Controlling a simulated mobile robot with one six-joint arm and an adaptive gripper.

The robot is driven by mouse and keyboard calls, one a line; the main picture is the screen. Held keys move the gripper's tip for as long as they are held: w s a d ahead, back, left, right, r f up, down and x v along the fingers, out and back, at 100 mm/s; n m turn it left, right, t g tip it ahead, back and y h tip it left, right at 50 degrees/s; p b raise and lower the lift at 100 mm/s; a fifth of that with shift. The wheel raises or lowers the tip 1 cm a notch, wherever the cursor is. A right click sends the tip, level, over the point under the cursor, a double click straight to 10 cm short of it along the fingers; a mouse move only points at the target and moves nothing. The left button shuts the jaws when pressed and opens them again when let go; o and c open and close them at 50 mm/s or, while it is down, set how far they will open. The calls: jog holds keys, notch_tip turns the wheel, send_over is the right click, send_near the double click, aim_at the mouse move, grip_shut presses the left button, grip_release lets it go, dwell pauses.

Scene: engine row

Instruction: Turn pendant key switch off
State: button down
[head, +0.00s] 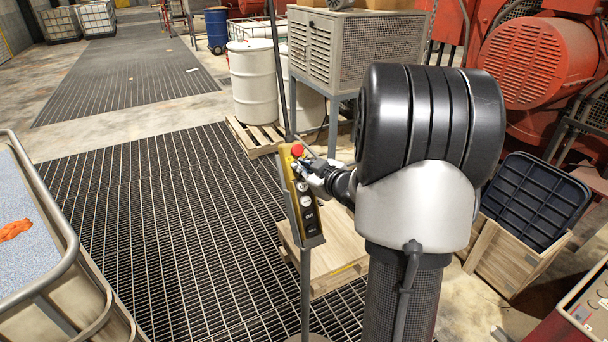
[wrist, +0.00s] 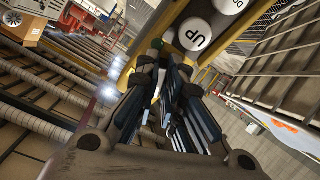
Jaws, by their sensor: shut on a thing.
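In the wrist view the fingers (wrist: 167,68) are close together against the pendant face. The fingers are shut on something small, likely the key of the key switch. The key and switch are hidden behind the fingers, so their turn position cannot be seen.
A thin stand pole (head: 305,285) runs below the pendant. A wooden pallet (head: 335,245) lies behind it, with a white drum (head: 255,82) and a vented metal cabinet (head: 350,50) further back. A railed tub (head: 30,240) stands at left. The floor grating (head: 170,220) between is clear.

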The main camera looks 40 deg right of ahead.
jog(key=shift+n, duration=0.8)
jog(key=c, duration=1.7)
grip_release()
jog(key=v, duration=1.2)
jog(key=shift+d, duration=0.1)
jog(key=shift+b, duration=0.3)
